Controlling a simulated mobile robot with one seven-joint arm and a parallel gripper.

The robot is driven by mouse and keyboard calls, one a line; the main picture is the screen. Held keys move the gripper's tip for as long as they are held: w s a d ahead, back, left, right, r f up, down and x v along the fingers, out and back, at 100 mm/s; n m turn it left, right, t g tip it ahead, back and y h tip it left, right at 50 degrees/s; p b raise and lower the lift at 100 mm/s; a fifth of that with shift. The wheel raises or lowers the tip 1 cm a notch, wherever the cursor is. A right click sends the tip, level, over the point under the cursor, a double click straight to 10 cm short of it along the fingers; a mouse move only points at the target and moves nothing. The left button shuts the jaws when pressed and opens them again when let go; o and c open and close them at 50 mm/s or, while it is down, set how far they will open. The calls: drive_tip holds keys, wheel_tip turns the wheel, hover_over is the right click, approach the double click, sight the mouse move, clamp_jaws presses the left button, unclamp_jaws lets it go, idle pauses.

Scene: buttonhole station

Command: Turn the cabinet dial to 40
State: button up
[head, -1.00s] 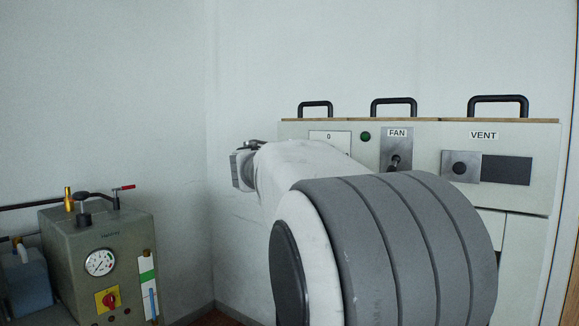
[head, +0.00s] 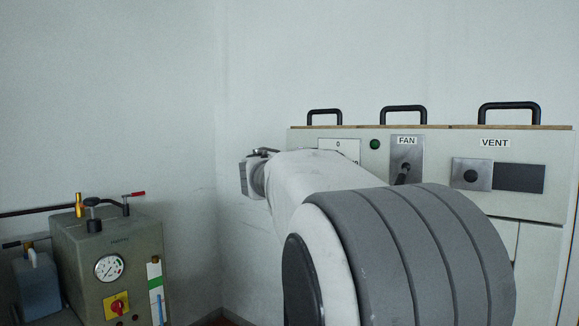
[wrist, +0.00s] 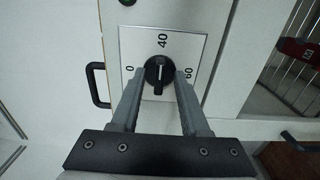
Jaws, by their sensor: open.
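The cabinet dial (wrist: 158,72) is a round black knob with a pale line, on a white plate (wrist: 190,47) marked 0, 40 and 60. The line runs roughly up and down in the wrist view, with 40 above the knob; which end points is hard to tell. My gripper (wrist: 159,75) is open, one finger at each side of the knob, with small gaps showing; contact cannot be judged. In the head view part of the plate (head: 340,146) shows with a 0, and my arm hides the knob. My gripper (head: 252,174) is mostly hidden there too.
The cabinet (head: 445,135) also carries a FAN switch (head: 404,172), a VENT knob (head: 470,176), a green button (head: 375,144) and black top handles (head: 509,107). A green machine with a gauge (head: 109,267) stands at the left. A black handle (wrist: 97,84) lies left of the plate.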

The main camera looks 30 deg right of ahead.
drive_tip(key=p+v, duration=0.2)
drive_tip(key=v, duration=1.5)
drive_tip(key=shift+a, duration=0.2)
drive_tip(key=shift+s+f, duration=0.1)
drive_tip(key=shift+s, duration=0.05)
drive_tip(key=s+a+f+m+g+y, duration=0.1)
drive_tip(key=s+f+y, duration=0.35)
drive_tip(key=f, duration=0.35)
drive_tip(key=s+f+g+y, duration=0.1)
drive_tip(key=s+f+y, duration=0.2)
drive_tip(key=s+f, duration=0.35)
drive_tip(key=s+a+f+m+y, duration=0.3)
drive_tip(key=s+a+f+y, duration=0.55)
drive_tip(key=a+f, duration=0.4)
wheel_tip(320, 180, up, 22)
drive_tip(key=p, duration=2.2)
drive_tip(key=shift+w+a+t+y, duration=0.2)
drive_tip(key=shift+a+t+y, duration=0.1)
drive_tip(key=shift+t, duration=0.1)
